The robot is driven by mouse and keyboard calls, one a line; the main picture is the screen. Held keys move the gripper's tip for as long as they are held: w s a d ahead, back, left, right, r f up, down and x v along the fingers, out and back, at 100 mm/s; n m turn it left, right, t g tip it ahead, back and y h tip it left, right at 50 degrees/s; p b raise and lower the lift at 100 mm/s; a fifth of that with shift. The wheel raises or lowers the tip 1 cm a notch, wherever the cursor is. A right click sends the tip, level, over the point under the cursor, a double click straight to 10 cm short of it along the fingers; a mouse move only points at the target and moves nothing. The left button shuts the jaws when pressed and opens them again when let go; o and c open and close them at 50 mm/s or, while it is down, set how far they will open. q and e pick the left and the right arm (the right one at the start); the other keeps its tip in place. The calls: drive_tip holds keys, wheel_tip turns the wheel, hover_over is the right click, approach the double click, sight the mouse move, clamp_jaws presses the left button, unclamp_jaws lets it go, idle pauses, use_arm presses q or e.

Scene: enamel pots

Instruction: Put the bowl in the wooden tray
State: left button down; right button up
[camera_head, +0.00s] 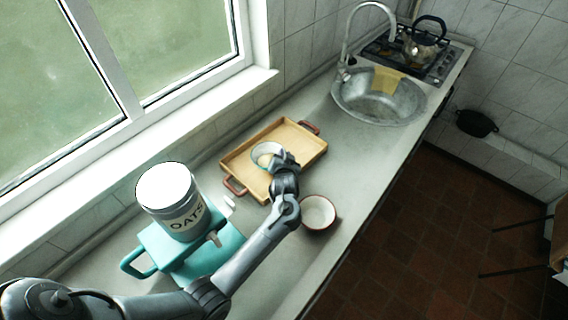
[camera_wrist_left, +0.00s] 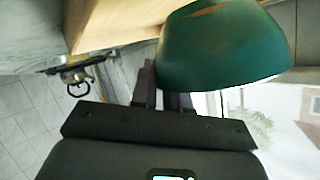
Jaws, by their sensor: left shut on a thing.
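The bowl (camera_head: 264,149) is teal-green outside and pale inside. In the head view it appears within the outline of the wooden tray (camera_head: 293,134), near its middle. My left gripper (camera_head: 281,160) is shut on the bowl's edge. The left wrist view shows the bowl (camera_wrist_left: 225,50) large and tilted at the fingertips (camera_wrist_left: 165,88), with the tray's wood (camera_wrist_left: 110,22) beside it. Whether the bowl touches the tray floor cannot be told. The gripper hides part of the bowl. My right gripper is not in view.
A white-lined bowl with a reddish-brown rim (camera_head: 318,212) stands on the counter right of my arm. A teal scale-like appliance (camera_head: 157,246) and an oats canister (camera_head: 172,200) stand at left. The sink (camera_head: 372,106) lies beyond the tray, with bare counter between.

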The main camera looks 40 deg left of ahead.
use_arm(q)
drive_tip(key=shift+f+b, duration=0.3)
drive_tip(key=shift+f, duration=1.7)
drive_tip(key=c, duration=1.1)
unclamp_jaws()
